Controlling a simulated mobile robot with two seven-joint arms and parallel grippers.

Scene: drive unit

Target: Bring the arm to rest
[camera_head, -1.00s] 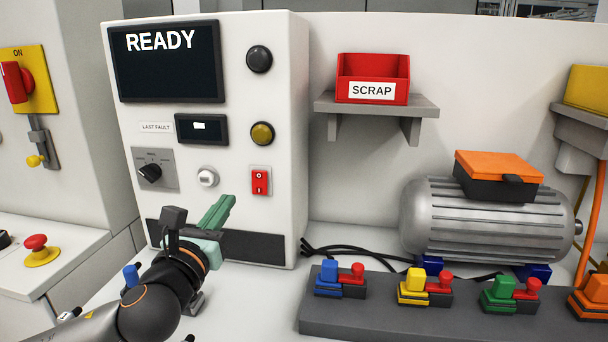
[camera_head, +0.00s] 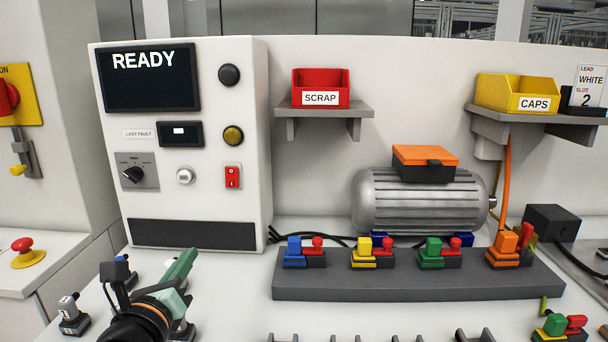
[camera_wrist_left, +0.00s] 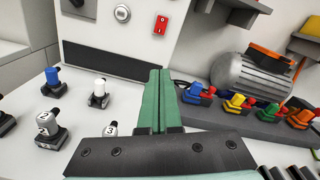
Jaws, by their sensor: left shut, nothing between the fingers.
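My left gripper (camera_head: 184,265) has green fingers and shows at the lower left in the head view, over the white bench. It points toward the control cabinet (camera_head: 255,150), whose screen (camera_head: 150,85) reads READY. In the left wrist view the two green fingers (camera_wrist_left: 160,85) lie together with nothing between them. The gripper is apart from the cabinet and from the grey connector rail (camera_head: 420,285) to its right. My right gripper is in neither view.
Small connectors with numbered bases (camera_head: 73,318) stand on the bench around my left gripper. A silver motor (camera_head: 420,205) stands behind the rail. Red SCRAP (camera_head: 320,85) and yellow CAPS (camera_head: 515,92) bins sit on wall shelves. A red emergency button (camera_head: 22,246) is at far left.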

